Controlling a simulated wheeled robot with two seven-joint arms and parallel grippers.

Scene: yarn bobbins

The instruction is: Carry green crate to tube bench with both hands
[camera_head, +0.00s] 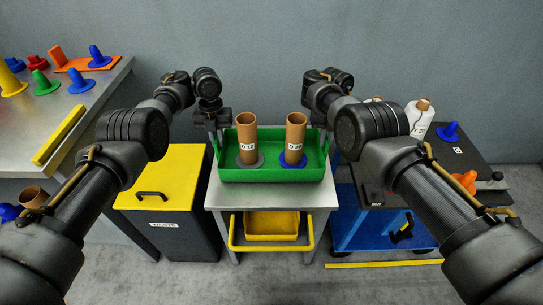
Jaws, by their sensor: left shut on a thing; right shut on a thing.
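The green crate (270,174) is in the middle of the head view, level, over a small grey-topped table (325,192). I cannot tell whether it rests on the top or hangs just above it. Two brown cardboard tubes stand upright in it: the left tube (246,132) on a grey base, the right tube (296,132) on a blue base. My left gripper (217,132) is shut on the crate's left end. My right gripper (319,122) is shut on its right end. The fingertips are small and partly hidden. I cannot tell which table is the tube bench.
A yellow-lidded waste bin (180,165) stands left of the table. A yellow tray (271,226) is below. A steel bench (95,100) with colored pegs is far left. A dark-topped blue cart (385,230) with a white yarn bobbin (419,122) is right.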

